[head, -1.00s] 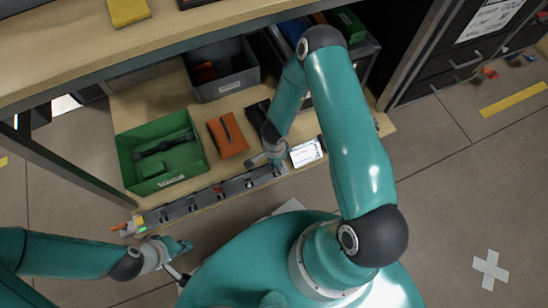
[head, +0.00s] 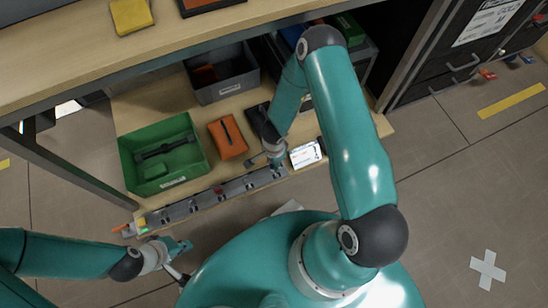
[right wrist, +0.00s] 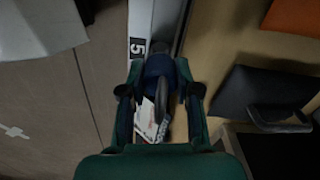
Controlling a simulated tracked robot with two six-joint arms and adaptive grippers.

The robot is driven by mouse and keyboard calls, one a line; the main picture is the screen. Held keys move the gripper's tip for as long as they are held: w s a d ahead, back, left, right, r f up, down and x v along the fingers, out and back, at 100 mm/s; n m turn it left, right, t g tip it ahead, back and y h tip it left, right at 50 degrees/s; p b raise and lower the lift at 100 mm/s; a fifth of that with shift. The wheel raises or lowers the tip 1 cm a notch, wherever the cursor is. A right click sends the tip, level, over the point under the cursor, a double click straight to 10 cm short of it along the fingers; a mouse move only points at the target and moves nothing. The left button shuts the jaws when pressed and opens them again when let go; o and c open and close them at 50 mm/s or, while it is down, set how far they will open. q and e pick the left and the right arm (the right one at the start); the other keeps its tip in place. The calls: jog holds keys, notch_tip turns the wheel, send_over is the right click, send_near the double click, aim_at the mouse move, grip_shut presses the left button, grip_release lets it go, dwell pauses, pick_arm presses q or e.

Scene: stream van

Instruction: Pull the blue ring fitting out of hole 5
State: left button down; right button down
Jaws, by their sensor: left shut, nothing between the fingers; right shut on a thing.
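The blue ring fitting (right wrist: 158,68) is at the rail hole labelled 5 in the right wrist view. Its dark ring (right wrist: 166,94) points towards the camera. My right gripper (right wrist: 160,72) is shut on the fitting, a finger on each side. I cannot tell how deep its lower end sits in the hole. In the head view the long grey rail (head: 205,199) lies along the shelf's front edge, and my right gripper (head: 276,158) is at its right end. My left gripper (head: 182,246) is shut and empty, below the rail's left part.
A green bin (head: 128,165) and an orange case (head: 228,138) stand behind the rail. A grey bin (head: 222,90) is farther back. A white card (head: 305,154) is just right of my right gripper. A worktop (head: 70,55) overhangs the shelf. The right-hand floor is mostly clear.

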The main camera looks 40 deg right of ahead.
jog(key=shift+r, duration=0.15)
jog(key=shift+r+p, duration=1.4)
jog(key=shift+p, duration=0.1)
